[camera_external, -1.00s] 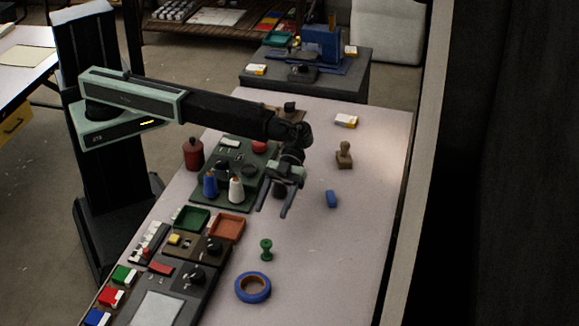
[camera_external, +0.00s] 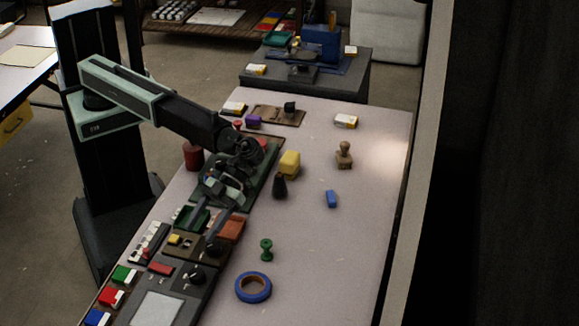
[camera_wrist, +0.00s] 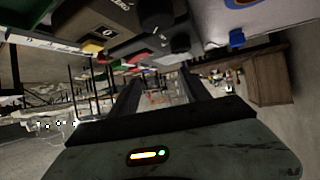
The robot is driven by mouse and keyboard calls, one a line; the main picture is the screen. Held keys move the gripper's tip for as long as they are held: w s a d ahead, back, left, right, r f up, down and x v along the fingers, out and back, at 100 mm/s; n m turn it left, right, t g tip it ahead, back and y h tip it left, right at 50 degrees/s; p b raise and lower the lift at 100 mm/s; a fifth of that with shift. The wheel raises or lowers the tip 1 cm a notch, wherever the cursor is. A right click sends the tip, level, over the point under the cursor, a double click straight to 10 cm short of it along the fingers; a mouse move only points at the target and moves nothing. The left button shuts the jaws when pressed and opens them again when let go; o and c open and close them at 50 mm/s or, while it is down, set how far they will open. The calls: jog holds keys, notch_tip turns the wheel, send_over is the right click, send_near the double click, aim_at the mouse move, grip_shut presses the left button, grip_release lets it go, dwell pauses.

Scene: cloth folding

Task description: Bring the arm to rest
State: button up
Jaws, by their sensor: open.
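My gripper (camera_external: 207,224) is in the external view above the left side of the pale table (camera_external: 330,265), near the green and orange trays. Its two fingers are apart with nothing between them. In the wrist view the fingers (camera_wrist: 160,92) also stand apart and empty. No cloth can be made out.
A blue tape ring (camera_external: 253,287), a green spool (camera_external: 266,250), a blue block (camera_external: 331,199), a wooden stamp (camera_external: 344,155) and a yellow block (camera_external: 289,164) stand on the table. An orange tray (camera_external: 231,229) is by the gripper. The table's right side is mostly clear.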

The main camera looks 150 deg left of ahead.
jog(key=shift+s+d, duration=0.15)
jog(key=shift+d, duration=0.4)
jog(key=s+d+r+m+g+y+p, duration=0.1)
jog(key=s+d+g+p, duration=0.2)
jog(key=d, duration=0.5)
jog(key=s+d+r+m+y+p, duration=0.1)
jog(key=s+d+p, duration=0.2)
jog(key=s+d, duration=0.3)
jog(key=s+d+f+n+g+y+p, duration=0.1)
jog(key=s+n+y, duration=0.1)
jog(key=s, duration=0.3)
jog(key=s+d+f+n+g+y+p, duration=0.1)
jog(key=s+d+f+n+p, duration=0.1)
jog(key=s, duration=0.2)
jog(key=s+a+f+n+y, duration=0.2)
jog(key=s+a+n+y, duration=0.4)
jog(key=a+n, duration=0.3)
jog(key=shift+s+a+f+n, duration=0.15)
jog(key=shift+s+a+n, duration=0.05)
jog(key=shift+s+n, duration=0.7)
